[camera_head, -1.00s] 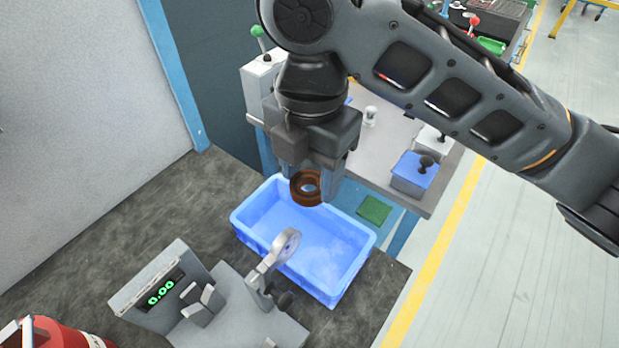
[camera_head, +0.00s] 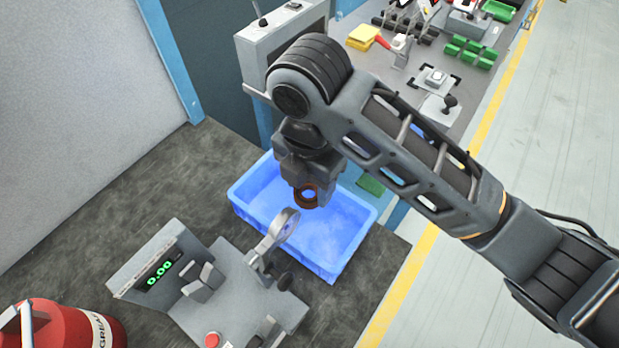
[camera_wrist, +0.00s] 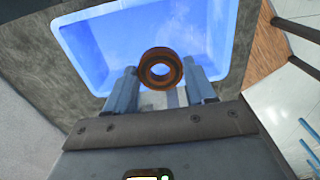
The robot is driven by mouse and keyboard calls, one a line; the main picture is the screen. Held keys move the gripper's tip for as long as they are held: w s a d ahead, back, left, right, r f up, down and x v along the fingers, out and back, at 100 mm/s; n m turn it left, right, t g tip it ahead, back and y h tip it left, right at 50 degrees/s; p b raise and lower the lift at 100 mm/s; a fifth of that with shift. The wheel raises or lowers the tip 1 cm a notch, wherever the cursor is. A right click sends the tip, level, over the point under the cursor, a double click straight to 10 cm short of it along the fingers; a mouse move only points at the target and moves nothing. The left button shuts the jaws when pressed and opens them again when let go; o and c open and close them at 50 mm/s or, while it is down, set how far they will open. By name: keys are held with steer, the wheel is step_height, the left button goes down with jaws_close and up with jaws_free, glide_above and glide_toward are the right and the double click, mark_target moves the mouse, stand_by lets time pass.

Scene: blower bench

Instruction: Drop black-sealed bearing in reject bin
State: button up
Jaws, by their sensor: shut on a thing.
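My gripper (camera_head: 310,190) is shut on a brown-orange ring-shaped bearing (camera_head: 306,196), which also shows between the fingers in the wrist view (camera_wrist: 161,69). No black seal can be made out on it. The blue bin (camera_head: 350,262) stands on the dark bench, and its inside looks empty where I can see it. The bearing is held over the bin's opening; the wrist view shows the bin (camera_wrist: 75,50) around and beyond it. How far the bearing is above the floor of the bin is hard to tell.
A grey gauge stand (camera_head: 232,290) with a green 0.00 display and a round-headed arm stands close in front of the bin. A red grease can (camera_head: 65,328) is at the lower left. A cluttered grey table (camera_head: 440,70) lies behind.

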stand_by(0.3)
steer(key=shift+f+b, duration=4.4)
steer(key=shift+f, duration=1.8)
steer(key=o, duration=1.1)
step_height(320, 180, up, 8)
steer(key=p, duration=0.1)
steer(key=shift+w, duration=0.1)
